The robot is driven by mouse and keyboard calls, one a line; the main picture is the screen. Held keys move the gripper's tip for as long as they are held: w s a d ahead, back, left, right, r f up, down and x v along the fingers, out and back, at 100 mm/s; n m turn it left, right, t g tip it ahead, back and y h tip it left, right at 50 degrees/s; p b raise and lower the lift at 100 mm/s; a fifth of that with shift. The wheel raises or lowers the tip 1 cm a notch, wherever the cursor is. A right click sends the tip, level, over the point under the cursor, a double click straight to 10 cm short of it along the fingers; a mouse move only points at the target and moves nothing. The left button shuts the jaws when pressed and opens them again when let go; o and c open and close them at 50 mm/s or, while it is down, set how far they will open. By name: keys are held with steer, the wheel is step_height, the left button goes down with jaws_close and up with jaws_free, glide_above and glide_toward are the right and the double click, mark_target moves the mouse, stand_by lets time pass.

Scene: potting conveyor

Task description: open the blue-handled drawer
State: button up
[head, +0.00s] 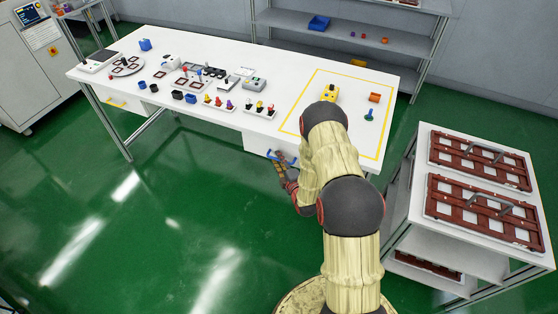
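The white drawer (256,142) is under the right part of the white table, and its front looks flush with the table. Its blue handle (272,155) shows in part, right at my gripper. My gripper (279,163) is at the handle, with the arm reaching in from the lower right. The fingers and part of the handle overlap in the picture. They are too small to tell whether the fingers are open or closed around the handle.
A second drawer with a yellow handle (115,103) is under the table's left end. A cart (405,215) with brown racks stands at the right. The green floor in front is clear.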

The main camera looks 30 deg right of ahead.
jaws_close()
stand_by(0.7)
